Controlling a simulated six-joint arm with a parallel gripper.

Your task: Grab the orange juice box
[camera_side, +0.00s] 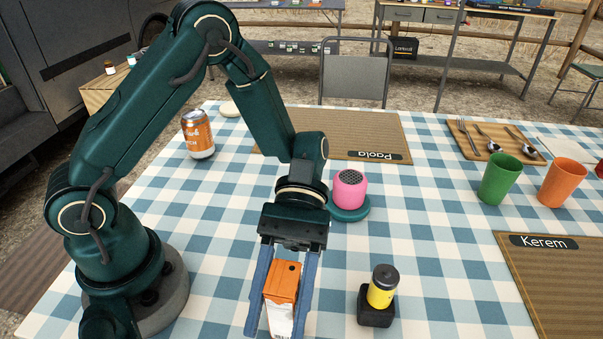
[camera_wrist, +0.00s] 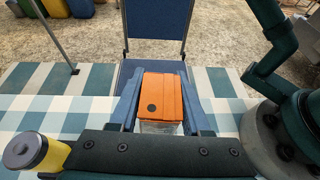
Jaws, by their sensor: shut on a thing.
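The orange juice box (camera_side: 282,290) has an orange top with a dark round spot and a whitish lower part. It stands between the two blue fingers of my gripper (camera_side: 280,300) at the front edge of the side view. In the wrist view the box (camera_wrist: 160,97) shows its orange top between the fingers of my gripper (camera_wrist: 158,95). My gripper points down and is shut on the box. The bottom of the box is cut off in the side view, so I cannot tell if it touches the table.
A yellow cylinder with a dark cap (camera_side: 382,287) on a black base stands just right of my gripper. A pink speaker (camera_side: 349,190) sits behind it on a teal base. An orange can (camera_side: 197,135) stands back left. Green (camera_side: 499,179) and orange (camera_side: 561,183) cups stand at right.

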